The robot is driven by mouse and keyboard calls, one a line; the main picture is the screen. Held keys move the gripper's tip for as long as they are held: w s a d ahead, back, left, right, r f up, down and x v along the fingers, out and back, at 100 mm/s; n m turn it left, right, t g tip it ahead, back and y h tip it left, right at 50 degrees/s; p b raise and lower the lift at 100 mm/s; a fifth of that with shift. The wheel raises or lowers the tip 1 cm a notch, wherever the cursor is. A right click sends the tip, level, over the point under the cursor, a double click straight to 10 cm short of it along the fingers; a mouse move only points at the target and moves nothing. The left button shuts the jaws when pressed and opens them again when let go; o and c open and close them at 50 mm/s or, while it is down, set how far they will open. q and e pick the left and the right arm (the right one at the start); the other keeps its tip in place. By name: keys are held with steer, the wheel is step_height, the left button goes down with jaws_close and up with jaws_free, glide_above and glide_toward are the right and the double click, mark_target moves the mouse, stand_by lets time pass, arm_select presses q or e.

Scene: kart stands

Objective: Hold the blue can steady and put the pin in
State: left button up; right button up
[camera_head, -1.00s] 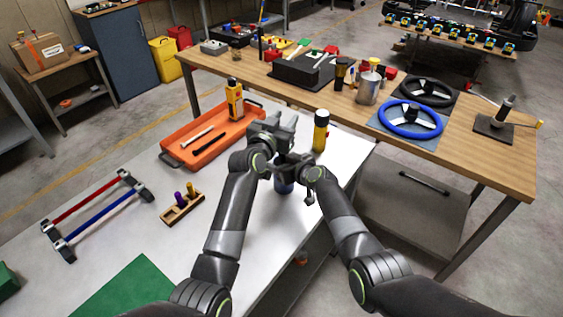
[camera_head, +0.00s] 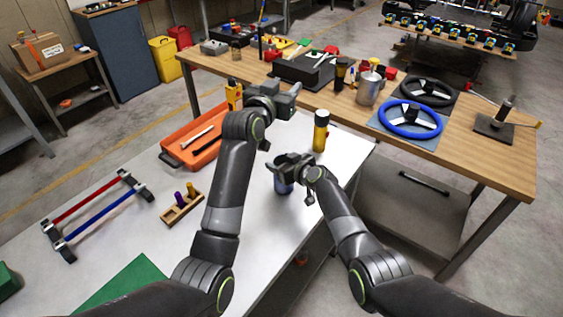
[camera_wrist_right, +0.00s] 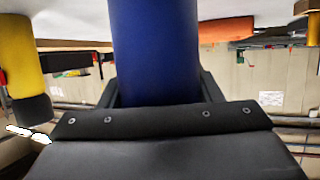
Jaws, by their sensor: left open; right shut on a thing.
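The blue can (camera_head: 284,187) stands on the white table (camera_head: 250,240), its upper part hidden by my right gripper. My right gripper (camera_head: 282,165) is shut on the can. The right wrist view shows the blue can (camera_wrist_right: 153,55) between the two fingers of this gripper (camera_wrist_right: 155,95). My left gripper (camera_head: 284,93) is open, above and beyond the can near the table's far side, apart from it. A small wooden holder (camera_head: 180,210) on the table carries a purple peg (camera_head: 180,199) and a yellow peg (camera_head: 190,188). I cannot tell whether either is the pin.
A yellow can (camera_head: 320,131) stands just right of and behind the blue can. An orange tray (camera_head: 170,158) with a white and a black tool lies to the left, a yellow bottle (camera_head: 233,95) at its far end. A red and blue bar frame (camera_head: 97,210) is far left.

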steer(key=o, duration=1.1)
steer(key=shift+s, duration=0.1)
steer(key=v, duration=1.1)
steer(key=shift+s+d, duration=0.25)
steer(key=shift+d, duration=0.1)
